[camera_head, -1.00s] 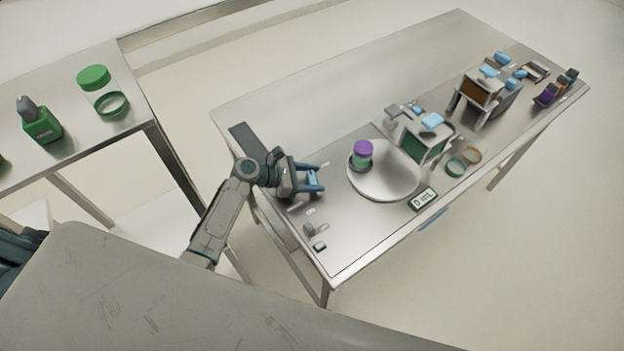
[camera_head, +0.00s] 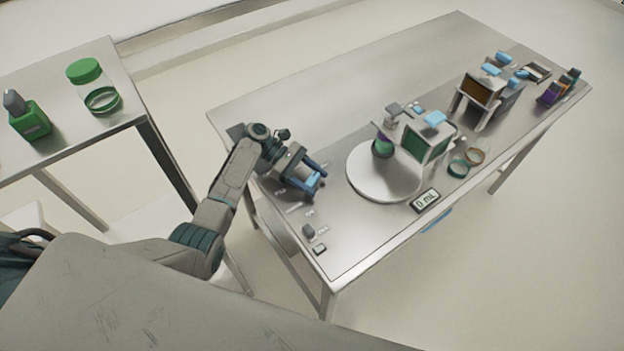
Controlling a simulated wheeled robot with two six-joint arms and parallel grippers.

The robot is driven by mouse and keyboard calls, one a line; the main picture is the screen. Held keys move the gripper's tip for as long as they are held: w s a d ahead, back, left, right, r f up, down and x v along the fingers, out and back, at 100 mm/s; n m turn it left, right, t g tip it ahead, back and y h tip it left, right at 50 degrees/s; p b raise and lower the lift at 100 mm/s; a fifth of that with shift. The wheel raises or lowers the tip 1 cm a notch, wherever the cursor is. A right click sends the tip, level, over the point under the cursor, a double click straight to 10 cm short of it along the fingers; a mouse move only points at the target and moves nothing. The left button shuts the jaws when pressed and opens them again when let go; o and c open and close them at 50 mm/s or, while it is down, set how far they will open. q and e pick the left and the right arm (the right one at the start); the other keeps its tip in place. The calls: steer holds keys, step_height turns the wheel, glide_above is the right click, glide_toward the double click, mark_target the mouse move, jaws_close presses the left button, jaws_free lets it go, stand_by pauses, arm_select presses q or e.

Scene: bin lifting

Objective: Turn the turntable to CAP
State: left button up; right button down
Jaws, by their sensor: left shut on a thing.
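The turntable (camera_head: 372,181) is a pale round disc on the steel table. A green container with a purple top (camera_head: 382,148) stands at its back edge, next to the station with a green panel (camera_head: 427,143); its top is partly hidden. My left gripper (camera_head: 316,181) is at the table's left part, left of the disc, with its blue fingers shut on a small light-blue knob. Small white labels (camera_head: 293,208) lie around the knob, too small to read surely. My right gripper is not in view.
A display reading 0 mL (camera_head: 426,201) sits at the front edge. A side table (camera_head: 60,160) at the left holds a green bottle and a green-lidded jar (camera_head: 86,73).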

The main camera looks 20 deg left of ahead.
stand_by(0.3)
arm_select(q)
steer(key=o, duration=1)
steer(key=shift+a, duration=0.1)
steer(key=shift+w+a+b, duration=0.15)
steer(key=shift+a+b, duration=0.15)
steer(key=shift+a, duration=0.05)
steer(key=b+v, duration=0.2)
steer(key=v, duration=0.4)
steer(key=shift+w+a, duration=0.1)
steer(key=shift+w, duration=0.05)
steer(key=shift+a+r, duration=0.15)
steer(key=shift+r, duration=0.1)
